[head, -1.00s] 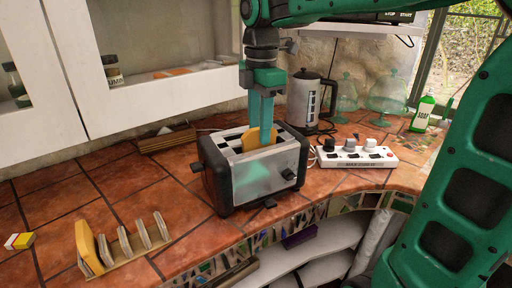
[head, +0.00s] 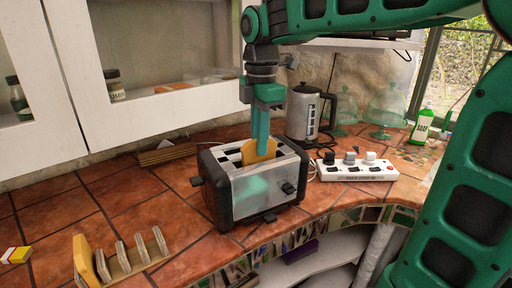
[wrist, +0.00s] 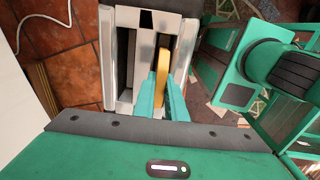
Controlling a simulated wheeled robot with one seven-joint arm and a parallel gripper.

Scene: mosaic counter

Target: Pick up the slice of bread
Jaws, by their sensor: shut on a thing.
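The slice of bread (head: 257,152) is golden and stands upright in a slot of the toaster (head: 262,188), its upper part above the slot. It also shows edge-on in the wrist view (wrist: 162,70). My gripper (head: 261,148) points straight down over the toaster and is shut on the slice. In the wrist view the two teal fingers (wrist: 162,98) lie on either side of the slice. The lower part of the slice is hidden in the toaster. Another slice (head: 84,258) stands in a rack (head: 127,266) at the front left.
A kettle (head: 307,112), glass domes (head: 386,108) and a green soap bottle (head: 422,127) stand behind. A power strip (head: 356,171) lies right of the toaster. A white cabinet (head: 165,112) is close at the back. Tiles between rack and toaster are clear.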

